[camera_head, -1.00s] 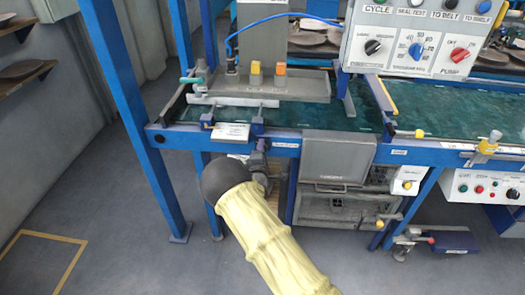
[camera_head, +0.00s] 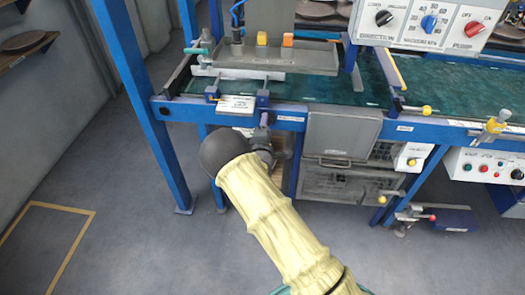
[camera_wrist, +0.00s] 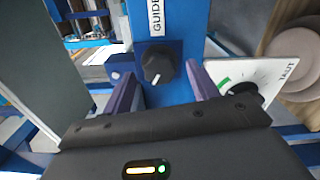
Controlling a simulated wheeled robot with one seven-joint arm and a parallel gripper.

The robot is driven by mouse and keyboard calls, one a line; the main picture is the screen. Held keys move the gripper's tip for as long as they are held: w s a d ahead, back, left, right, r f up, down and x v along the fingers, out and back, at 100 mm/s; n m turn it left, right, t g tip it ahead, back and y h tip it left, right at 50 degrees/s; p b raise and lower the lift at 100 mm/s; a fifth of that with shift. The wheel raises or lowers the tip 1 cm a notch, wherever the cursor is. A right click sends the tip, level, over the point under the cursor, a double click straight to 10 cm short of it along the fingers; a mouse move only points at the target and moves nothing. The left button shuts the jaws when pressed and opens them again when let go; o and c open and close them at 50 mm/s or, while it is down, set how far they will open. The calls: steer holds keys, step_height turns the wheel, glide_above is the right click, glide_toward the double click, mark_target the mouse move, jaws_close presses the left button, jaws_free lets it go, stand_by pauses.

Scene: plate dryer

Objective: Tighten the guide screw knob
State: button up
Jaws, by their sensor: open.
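The guide screw knob (camera_wrist: 157,65) is black with a white pointer line, on a dark blue block below a label reading "GUIDE" in the wrist view. Its pointer aims down and slightly left. My gripper (camera_wrist: 163,74) is open, with one purple finger on either side of the knob and gaps at both sides. I cannot tell how far the fingertips reach along it. In the head view my gripper (camera_head: 264,122) is at the blue front rail, and the knob is not discernible there.
A white "TAUT" plate (camera_wrist: 278,78) with a green arc and a dark dial (camera_wrist: 243,92) is close beside the right finger. In the head view, a blue post (camera_head: 150,120) stands left of my arm and a grey box (camera_head: 340,135) hangs right of it.

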steer(key=s, duration=1.5)
steer(key=shift+s+a, duration=0.2)
steer(key=shift+a, duration=0.05)
steer(key=s+d+r+m+g, duration=0.1)
steer(key=d+m+g, duration=0.7)
steer(key=d+m, duration=0.25)
steer(key=s+d+r+m+g, duration=0.4)
steer(key=s+d+r, duration=0.1)
steer(key=s, duration=0.4)
steer(key=s+d+r+m+g, duration=0.35)
steer(key=s+d+m, duration=0.2)
steer(key=s, duration=0.35)
steer(key=w+d+p+v, duration=0.1)
steer(key=w+p+v, duration=0.2)
steer(key=p+v, duration=1.5)
steer(key=shift+s+d+r+y+p, duration=0.15)
steer(key=shift+r+y+p, duration=0.15)
steer(key=shift+r, duration=0.6)
